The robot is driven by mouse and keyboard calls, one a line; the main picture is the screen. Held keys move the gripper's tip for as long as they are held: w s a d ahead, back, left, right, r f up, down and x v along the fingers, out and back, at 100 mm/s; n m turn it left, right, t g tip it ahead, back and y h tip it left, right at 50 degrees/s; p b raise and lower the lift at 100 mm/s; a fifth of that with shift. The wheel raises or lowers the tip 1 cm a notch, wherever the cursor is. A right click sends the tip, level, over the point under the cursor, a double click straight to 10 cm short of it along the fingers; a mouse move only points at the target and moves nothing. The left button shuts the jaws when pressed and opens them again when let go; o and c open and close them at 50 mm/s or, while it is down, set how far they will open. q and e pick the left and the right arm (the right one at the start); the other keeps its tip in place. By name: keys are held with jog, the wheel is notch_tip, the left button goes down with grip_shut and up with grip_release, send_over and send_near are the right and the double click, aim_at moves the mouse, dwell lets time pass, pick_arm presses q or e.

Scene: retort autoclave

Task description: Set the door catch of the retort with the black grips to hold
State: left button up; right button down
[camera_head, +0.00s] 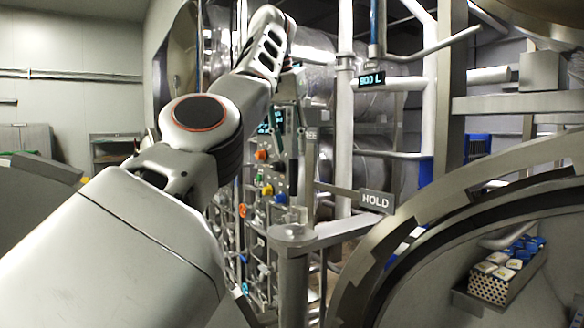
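A grey plate lettered HOLD (376,201) stands at centre right, beside the large round metal rim (400,235) of a retort. A thin flat bar (338,190) runs left from the plate toward a post. A grey bracket (296,232) with a short upright fitting stands below the bar. My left arm fills the left and middle of the view and bends down at the top. My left gripper (292,165) hangs dark and narrow near the post, and its fingers are too small to read. I cannot make out black grips or the catch's setting. My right gripper is out of view.
A panel with coloured knobs (262,172) lies behind my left arm. A sign reading 900 L (371,79) hangs above. White upright pipes (345,110) stand at the centre. A perforated basket of packs (495,280) shows inside the rim at lower right.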

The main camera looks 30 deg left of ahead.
aim_at(292, 157)
pick_arm(q)
jog(key=shift+x, duration=3.45)
jog(key=shift+s, duration=0.1)
grip_shut()
